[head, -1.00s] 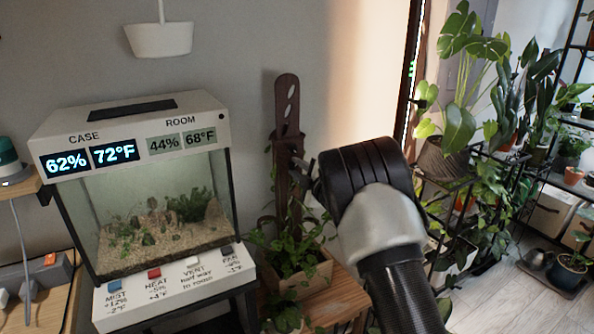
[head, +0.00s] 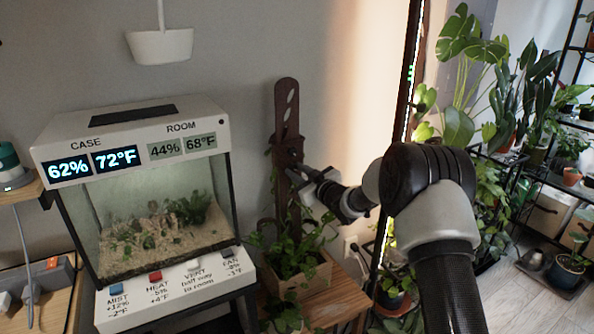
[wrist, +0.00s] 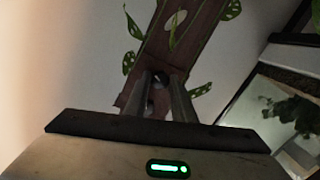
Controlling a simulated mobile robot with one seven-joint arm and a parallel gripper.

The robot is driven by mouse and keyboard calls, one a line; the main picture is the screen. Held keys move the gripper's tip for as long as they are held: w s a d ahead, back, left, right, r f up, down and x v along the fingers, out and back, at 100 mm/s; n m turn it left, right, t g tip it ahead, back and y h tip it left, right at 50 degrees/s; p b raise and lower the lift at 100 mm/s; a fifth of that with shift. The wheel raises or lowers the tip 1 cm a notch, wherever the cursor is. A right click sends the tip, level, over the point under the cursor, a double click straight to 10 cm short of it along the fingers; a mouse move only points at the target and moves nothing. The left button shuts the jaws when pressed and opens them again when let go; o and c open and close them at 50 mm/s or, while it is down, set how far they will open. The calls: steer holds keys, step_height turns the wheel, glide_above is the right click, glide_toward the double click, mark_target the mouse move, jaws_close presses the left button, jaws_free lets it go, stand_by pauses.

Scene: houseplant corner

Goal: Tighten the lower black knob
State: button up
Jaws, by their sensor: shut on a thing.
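A brown wooden post with oval slots (head: 287,105) rises from a planter with leafy vines (head: 298,265); it also shows in the wrist view (wrist: 181,48). My gripper (head: 297,171) is at the post's right side, about halfway up. In the wrist view my gripper (wrist: 161,84) has its two fingers close together, with a small dark round knob (wrist: 160,78) between their tips, against the post. My gripper is shut on this black knob. The fingers hide most of it, and its tightness cannot be seen.
A glass terrarium case (head: 165,225) with lit displays stands left of the planter. The planter sits on a wooden stool (head: 335,297). Vine leaves (wrist: 135,25) hang close to the post. Shelves of plants (head: 550,140) stand at the right.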

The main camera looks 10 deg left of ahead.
steer(key=m+p, duration=0.1)
steer(key=m, duration=0.5)
steer(key=shift+y, duration=0.3)
steer(key=shift+f, duration=0.1)
stand_by(0.3)
steer(key=o, duration=1.1)
steer(key=shift+c, duration=0.2)
steer(key=shift+s, duration=0.1)
steer(key=p+v, duration=0.1)
steer(key=v, duration=1.6)
steer(key=shift+d+p, duration=0.15)
steer(key=shift+p, duration=0.25)
